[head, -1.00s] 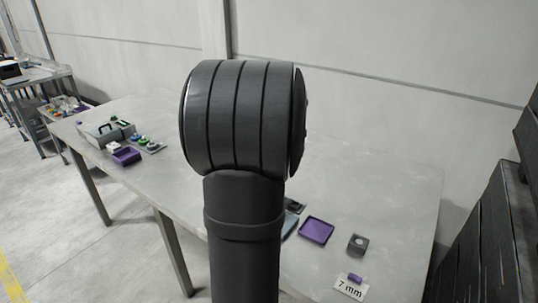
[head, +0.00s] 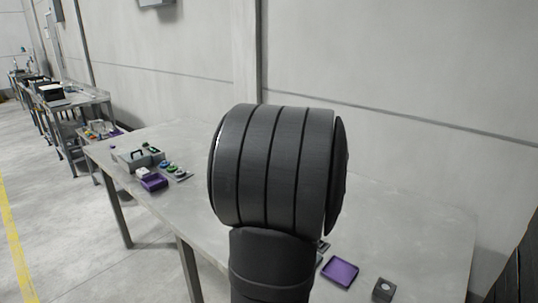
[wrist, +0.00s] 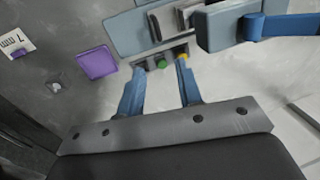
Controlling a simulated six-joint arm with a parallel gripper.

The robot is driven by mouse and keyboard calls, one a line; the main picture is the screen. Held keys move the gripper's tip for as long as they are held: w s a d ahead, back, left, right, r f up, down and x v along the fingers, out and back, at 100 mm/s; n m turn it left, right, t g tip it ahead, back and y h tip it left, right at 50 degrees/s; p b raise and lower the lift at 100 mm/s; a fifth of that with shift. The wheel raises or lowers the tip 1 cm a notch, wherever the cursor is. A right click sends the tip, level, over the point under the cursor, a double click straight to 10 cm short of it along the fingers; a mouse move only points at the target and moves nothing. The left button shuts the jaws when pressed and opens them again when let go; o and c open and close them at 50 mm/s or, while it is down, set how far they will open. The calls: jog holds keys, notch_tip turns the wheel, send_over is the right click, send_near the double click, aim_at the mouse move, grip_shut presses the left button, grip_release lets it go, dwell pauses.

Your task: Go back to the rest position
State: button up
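My gripper (wrist: 160,66) shows in the wrist view with its two blue fingers apart. It looks open, with nothing clearly held between the fingers. A small green part (wrist: 162,64) and a yellow part (wrist: 183,56) on a dark strip show by the fingertips; I cannot tell how far below them they lie. A grey-blue device (wrist: 128,34) with a blue handle (wrist: 285,25) is beyond the fingers. In the head view my own dark arm link fills the middle and hides the gripper and part of the table.
The grey table (head: 420,215) holds a purple tray (head: 340,271) and a grey block with a round hole (head: 384,289) at the right. A grey case (head: 138,160), a purple bin (head: 154,182) and small coloured parts stand at the left end. A "7 mm" card (wrist: 14,42) shows in the wrist view.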

jog(key=f, duration=0.5)
jog(key=w+a+f, duration=0.1)
jog(key=f, duration=0.4)
jog(key=w+a+f, duration=0.1)
jog(key=f, duration=0.5)
jog(key=shift+a+f, duration=0.1)
jog(key=shift+s+d, duration=0.3)
jog(key=shift+d, duration=0.1)
